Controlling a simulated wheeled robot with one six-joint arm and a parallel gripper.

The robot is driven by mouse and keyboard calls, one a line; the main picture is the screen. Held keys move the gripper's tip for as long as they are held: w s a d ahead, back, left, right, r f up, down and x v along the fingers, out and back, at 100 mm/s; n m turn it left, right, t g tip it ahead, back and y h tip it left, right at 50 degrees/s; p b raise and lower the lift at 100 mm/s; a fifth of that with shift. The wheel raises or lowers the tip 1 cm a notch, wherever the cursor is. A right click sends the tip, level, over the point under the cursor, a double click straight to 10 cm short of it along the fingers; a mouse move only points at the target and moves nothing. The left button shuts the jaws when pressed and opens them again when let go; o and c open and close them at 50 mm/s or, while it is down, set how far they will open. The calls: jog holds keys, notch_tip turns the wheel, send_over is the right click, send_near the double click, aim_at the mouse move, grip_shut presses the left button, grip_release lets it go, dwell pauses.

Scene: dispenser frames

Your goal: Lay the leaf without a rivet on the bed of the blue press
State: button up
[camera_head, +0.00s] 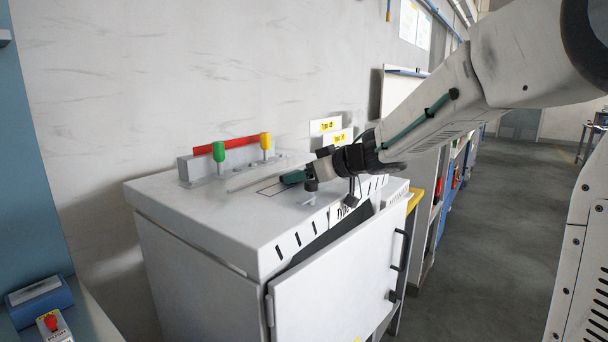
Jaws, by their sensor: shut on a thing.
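My gripper (301,177) is above the top of the white cabinet, near its back right part. It is shut on a thin, pale grey leaf (256,175) that sticks out to the left, roughly level, over the cabinet top. I cannot tell whether this leaf has a rivet.
The white cabinet (190,215) has its front door (345,285) ajar. On its top, a rack with a red strip (232,143) has a green knob (218,152) and a yellow knob (265,141). A red-button box (52,325) is beside the blue device. Open floor (500,230) lies right.

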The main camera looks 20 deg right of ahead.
jog(key=shift+f, duration=0.15)
jog(key=o, duration=1)
jog(key=shift+o, duration=0.2)
